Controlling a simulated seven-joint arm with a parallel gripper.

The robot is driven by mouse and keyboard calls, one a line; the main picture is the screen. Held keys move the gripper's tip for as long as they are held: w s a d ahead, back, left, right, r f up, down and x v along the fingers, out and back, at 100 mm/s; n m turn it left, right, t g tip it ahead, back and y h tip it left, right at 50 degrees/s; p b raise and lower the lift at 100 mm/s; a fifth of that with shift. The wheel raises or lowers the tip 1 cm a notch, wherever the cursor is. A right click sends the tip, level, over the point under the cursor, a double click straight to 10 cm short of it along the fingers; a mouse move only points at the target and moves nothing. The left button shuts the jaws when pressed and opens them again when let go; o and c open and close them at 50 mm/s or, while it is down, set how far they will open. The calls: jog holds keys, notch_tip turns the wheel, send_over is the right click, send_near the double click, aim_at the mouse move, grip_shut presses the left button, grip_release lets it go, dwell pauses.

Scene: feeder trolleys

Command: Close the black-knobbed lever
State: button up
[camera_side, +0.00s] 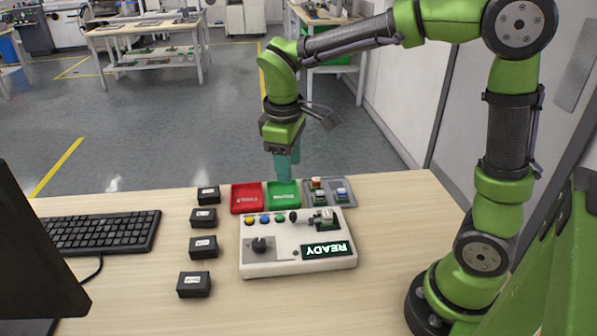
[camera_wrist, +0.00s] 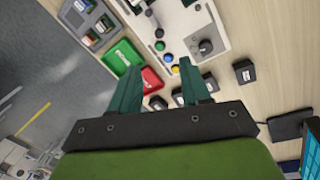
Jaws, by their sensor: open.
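A white control box (camera_side: 285,268) sits on the table with a lit READY display (camera_side: 327,251). A small black knob (camera_side: 293,216) stands on its rear edge, beside a small clamp-like fixture (camera_side: 325,219); it looks like the lever's knob, but its arm and position are too small to tell. A larger round black knob (camera_side: 261,245) is at the box's front left. In the wrist view, the box (camera_wrist: 205,18) is at the top, beyond my fingertips. My gripper (camera_side: 284,172) points down, open and empty, above and behind the green tray (camera_side: 283,195), apart from the box.
Yellow, blue and green buttons (camera_side: 264,219) line the box's rear left. A red tray (camera_side: 246,198) and a grey tray with small parts (camera_side: 348,198) stand behind it. Several black boxes (camera_side: 203,246), a keyboard (camera_side: 100,232) and a monitor (camera_side: 30,260) are left.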

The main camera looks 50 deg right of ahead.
jog(key=shift+s+a+r, duration=0.1)
jog(key=shift+a+r, duration=0.1)
jog(key=shift+r, duration=1.15)
jog(key=shift+o, duration=0.2)
